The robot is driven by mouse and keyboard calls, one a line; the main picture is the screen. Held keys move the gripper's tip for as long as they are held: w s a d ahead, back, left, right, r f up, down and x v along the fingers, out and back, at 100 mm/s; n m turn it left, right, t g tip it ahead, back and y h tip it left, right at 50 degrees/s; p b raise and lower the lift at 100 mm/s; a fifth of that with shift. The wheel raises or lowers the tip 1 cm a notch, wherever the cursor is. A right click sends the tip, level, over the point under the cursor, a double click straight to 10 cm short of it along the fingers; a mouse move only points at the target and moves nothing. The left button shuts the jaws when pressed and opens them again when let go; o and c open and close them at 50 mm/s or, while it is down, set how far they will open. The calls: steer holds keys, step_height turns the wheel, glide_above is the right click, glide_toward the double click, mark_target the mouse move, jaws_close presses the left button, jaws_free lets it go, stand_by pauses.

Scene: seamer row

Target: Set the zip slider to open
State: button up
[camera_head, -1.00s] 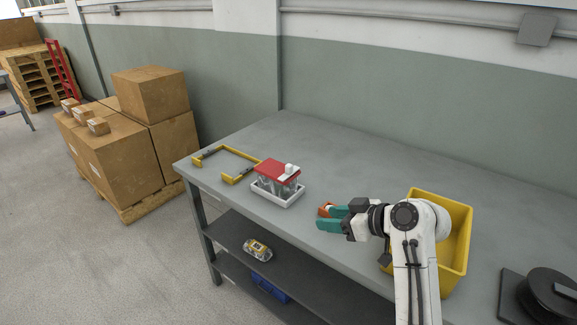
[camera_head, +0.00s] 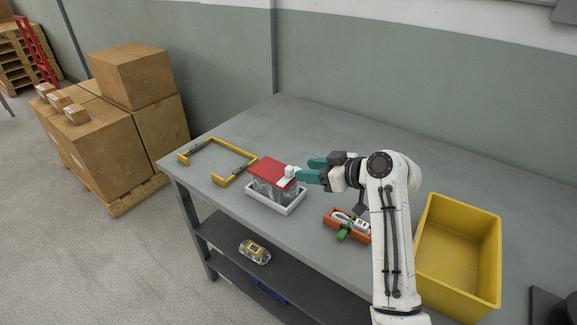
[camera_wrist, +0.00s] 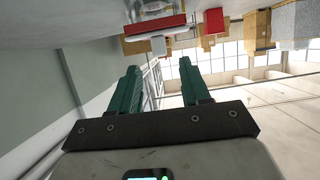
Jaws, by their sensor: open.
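A clear bag with a red top (camera_head: 275,171) stands in a white tray (camera_head: 262,201) on the bench. A white zip slider (camera_head: 290,172) sits at the right end of the red top. My gripper (camera_head: 306,169) is open, its teal fingers just right of the slider and pointing at it. In the wrist view the slider (camera_wrist: 158,46) shows below the red top (camera_wrist: 155,26), beyond the gap between the fingertips (camera_wrist: 158,70). The fingers look apart from the slider; I cannot tell the exact distance.
A yellow frame (camera_head: 184,158) lies left of the tray. An orange box (camera_head: 334,226) holding small items stands by the front edge, below my arm. A yellow bin (camera_head: 450,270) is at right. A bag labelled M6 (camera_head: 254,251) lies on the lower shelf. The bench behind is clear.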

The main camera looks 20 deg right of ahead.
mark_target(293, 169)
steer(key=x, duration=0.7)
steer(key=shift+w+a, duration=0.15)
jaws_close()
stand_by(0.4)
